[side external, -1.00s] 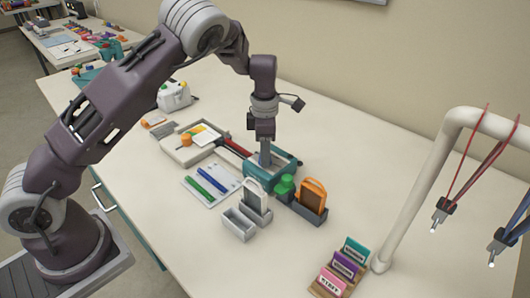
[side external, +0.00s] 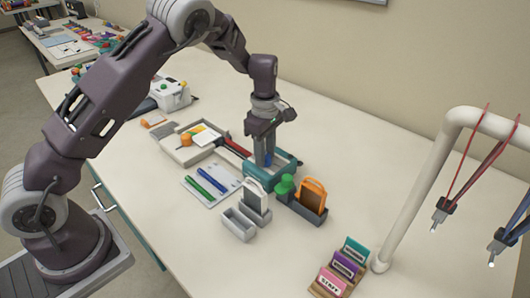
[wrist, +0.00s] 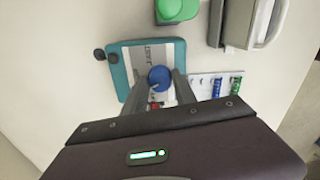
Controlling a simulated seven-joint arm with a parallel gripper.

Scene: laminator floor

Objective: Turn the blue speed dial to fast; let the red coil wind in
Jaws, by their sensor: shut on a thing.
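The blue speed dial (wrist: 159,77) is a round knob with a pale mark, on the teal laminator (wrist: 118,75). My gripper (wrist: 161,88) points down with its two fingers on either side of the dial, shut on it. In the side view my gripper (side external: 264,160) reaches into the top of the teal laminator (side external: 259,180), and only a bit of blue shows between the fingers. In the wrist view a small red patch (wrist: 155,105) shows between the fingers; I cannot tell if it is the coil.
A grey holder with an orange-framed tag (side external: 313,196) and a green-topped item (side external: 284,186) stands close in front. A pale tray (side external: 188,150) and a sheet with markers (side external: 209,187) lie to the left. A white stand (side external: 402,200) with hanging lanyards rises at the right.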

